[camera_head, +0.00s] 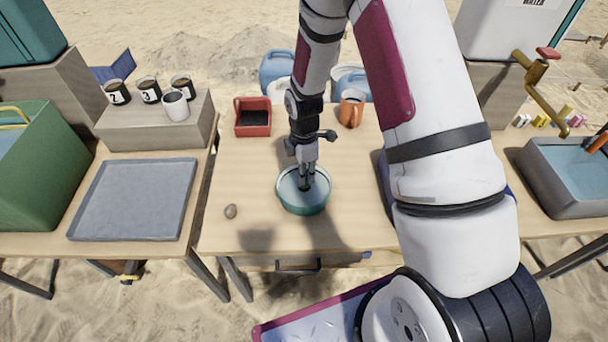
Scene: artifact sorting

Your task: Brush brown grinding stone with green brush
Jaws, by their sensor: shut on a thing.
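My gripper (306,166) points down over a round teal bowl (304,204) on the middle table. It is shut on a dark green thing, likely the green brush (305,184), whose lower end is inside the bowl. The bowl seems to hold pale liquid. A small brown stone (231,211) lies on the table to the left of the bowl, apart from it and from the gripper. It looks like the grinding stone. The brush's bristles are too small to make out.
A red container (252,117) and an orange-brown jug (351,108) stand behind the bowl. A grey tray (135,200) lies on the left table, with cups (176,105) on a block behind it. A grey basin (567,178) is at right. The table's front left is clear.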

